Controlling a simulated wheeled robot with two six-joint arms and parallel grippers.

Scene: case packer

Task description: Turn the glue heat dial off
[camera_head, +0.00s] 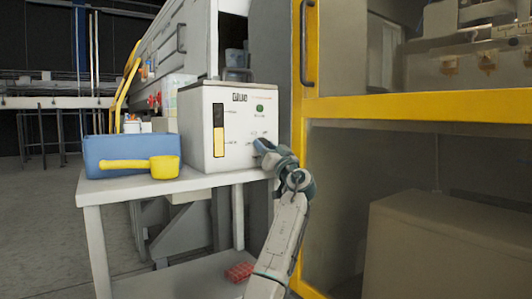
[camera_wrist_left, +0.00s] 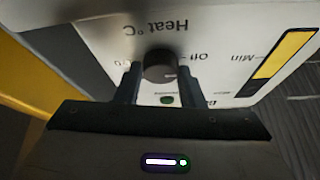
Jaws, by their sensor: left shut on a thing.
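The white glue machine (camera_head: 228,125) stands on a light table, with its printed front panel facing me. My left gripper (camera_head: 263,147) is at the lower right of that panel and hides the dial in the head view. In the left wrist view, the panel is upside down, and the dark round heat dial (camera_wrist_left: 160,64) sits between the two fingers of my left gripper (camera_wrist_left: 160,72), which is shut on it. "Heat °C" is printed above the dial and "Off" to its right. A small light mark shows on the dial's lower right. My right gripper is not in view.
A blue bin (camera_head: 115,150) with a yellow scoop (camera_head: 150,165) is left of the machine. A yellow-framed cabinet (camera_head: 420,105) stands close on the right of my left arm. A red item (camera_head: 240,271) lies on the lower shelf.

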